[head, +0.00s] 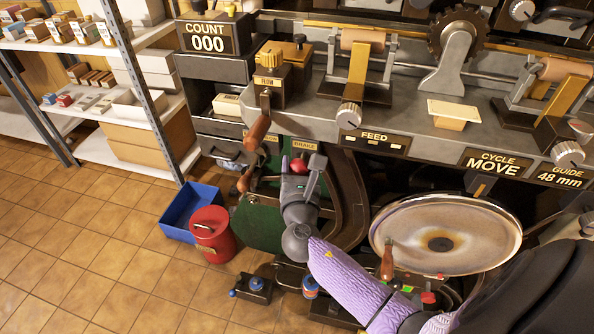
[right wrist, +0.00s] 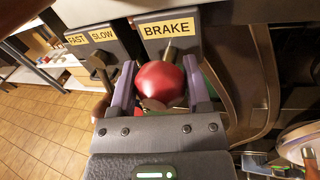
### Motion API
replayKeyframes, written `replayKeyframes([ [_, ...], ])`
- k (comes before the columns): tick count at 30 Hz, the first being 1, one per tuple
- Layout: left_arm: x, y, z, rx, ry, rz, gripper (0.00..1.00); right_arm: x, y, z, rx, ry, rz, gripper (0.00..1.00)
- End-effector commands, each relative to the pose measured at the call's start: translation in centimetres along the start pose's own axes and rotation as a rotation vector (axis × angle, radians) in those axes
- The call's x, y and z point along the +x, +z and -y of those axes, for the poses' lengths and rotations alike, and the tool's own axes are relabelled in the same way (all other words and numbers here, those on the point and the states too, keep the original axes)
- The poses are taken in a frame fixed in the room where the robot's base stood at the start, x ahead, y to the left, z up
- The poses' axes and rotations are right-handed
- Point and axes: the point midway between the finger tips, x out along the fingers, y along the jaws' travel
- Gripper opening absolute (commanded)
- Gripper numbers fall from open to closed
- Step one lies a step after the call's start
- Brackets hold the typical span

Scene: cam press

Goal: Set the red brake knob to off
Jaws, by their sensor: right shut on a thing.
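The red brake knob (head: 298,165) sits under the BRAKE label on the machine's front. In the right wrist view the round red knob (right wrist: 161,84) fills the space between my two purple fingers, under the yellow BRAKE plate (right wrist: 167,29). A pale pointer or stem sticks up behind it toward the plate. My right gripper (right wrist: 160,80) is shut on the knob; in the head view the gripper (head: 300,175) partly hides it. No off mark can be read. My left gripper is not in view.
A FAST/SLOW lever (right wrist: 98,62) stands close left of the knob. A round metal dish (head: 400,222) is near my right arm. A blue bin (head: 180,212) and red can (head: 213,234) stand on the tiled floor. Shelves (head: 155,100) are at the left.

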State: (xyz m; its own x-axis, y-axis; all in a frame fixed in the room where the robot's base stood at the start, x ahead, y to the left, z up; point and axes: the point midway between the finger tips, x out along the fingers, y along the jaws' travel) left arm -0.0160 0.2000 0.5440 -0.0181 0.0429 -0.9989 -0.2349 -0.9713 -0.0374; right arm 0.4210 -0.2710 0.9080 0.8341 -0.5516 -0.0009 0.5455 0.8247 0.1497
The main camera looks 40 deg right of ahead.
Motion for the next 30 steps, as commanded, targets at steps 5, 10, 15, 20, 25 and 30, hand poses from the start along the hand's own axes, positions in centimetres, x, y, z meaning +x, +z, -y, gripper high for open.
replayKeyframes([
  [5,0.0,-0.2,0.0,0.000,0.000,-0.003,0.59,0.1,0.2,0.1,0.000,-0.002,0.005,0.68],
  [10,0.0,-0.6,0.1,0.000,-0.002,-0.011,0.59,0.1,0.2,0.1,0.000,-0.002,0.005,0.97],
  [15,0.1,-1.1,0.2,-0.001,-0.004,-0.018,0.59,0.1,0.1,0.0,0.000,-0.002,0.004,0.97],
  [20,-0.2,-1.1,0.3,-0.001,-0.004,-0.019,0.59,-0.7,0.2,0.0,0.000,-0.001,0.003,0.97],
  [25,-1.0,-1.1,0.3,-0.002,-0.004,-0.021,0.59,-4.1,0.3,0.0,0.000,-0.001,0.001,0.97],
  [30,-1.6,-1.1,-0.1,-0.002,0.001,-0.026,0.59,-7.9,0.2,0.0,0.000,-0.001,0.002,0.97],
])
